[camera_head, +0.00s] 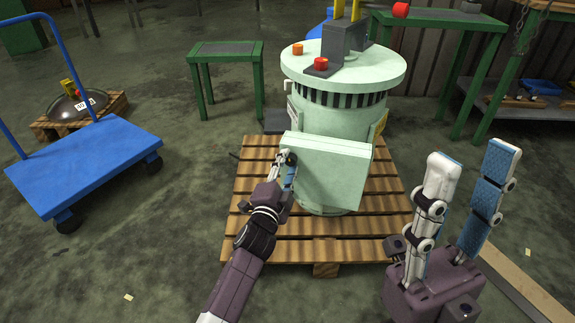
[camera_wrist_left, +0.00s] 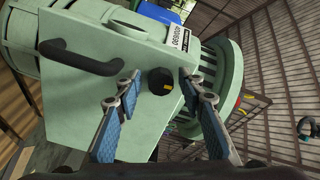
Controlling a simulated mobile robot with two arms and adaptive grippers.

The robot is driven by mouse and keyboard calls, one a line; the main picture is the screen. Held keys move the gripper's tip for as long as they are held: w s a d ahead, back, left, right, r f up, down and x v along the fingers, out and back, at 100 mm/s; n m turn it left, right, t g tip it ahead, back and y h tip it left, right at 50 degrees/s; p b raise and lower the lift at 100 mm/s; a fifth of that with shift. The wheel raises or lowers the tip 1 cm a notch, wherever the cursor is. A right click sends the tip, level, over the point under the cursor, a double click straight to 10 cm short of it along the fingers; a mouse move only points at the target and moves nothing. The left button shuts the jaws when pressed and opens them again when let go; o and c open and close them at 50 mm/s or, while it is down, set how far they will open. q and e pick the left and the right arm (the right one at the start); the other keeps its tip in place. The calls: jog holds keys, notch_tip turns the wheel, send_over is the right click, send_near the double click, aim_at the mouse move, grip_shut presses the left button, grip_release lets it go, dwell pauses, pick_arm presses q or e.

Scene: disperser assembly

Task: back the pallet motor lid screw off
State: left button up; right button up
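The pallet motor (camera_head: 330,105) is a pale green cylinder standing upright on the wooden pallet. Its box-shaped lid (camera_head: 328,170) faces me and also fills much of the left wrist view (camera_wrist_left: 90,85). The lid screw is a black round knob (camera_wrist_left: 160,81) with a small yellow mark. My left gripper (camera_wrist_left: 160,77) is open, with one fingertip on each side of the knob and visible gaps to it. In the head view my left gripper (camera_head: 286,160) is at the lid's left edge and mostly covers the knob. My right gripper (camera_head: 471,160) is wide open and empty, right of the pallet.
The wooden pallet (camera_head: 258,215) lies under the motor. A black handle (camera_wrist_left: 80,57) sticks out from the lid. A blue cart (camera_head: 85,165) stands at left, a green table (camera_head: 226,52) behind. Another green table (camera_head: 440,18) and a workbench (camera_head: 520,105) stand at right.

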pick_arm(q)
jog(key=shift+s, duration=0.1)
jog(key=v, duration=1.1)
jog(key=shift+s, duration=0.4)
jog(key=shift+a, duration=0.15)
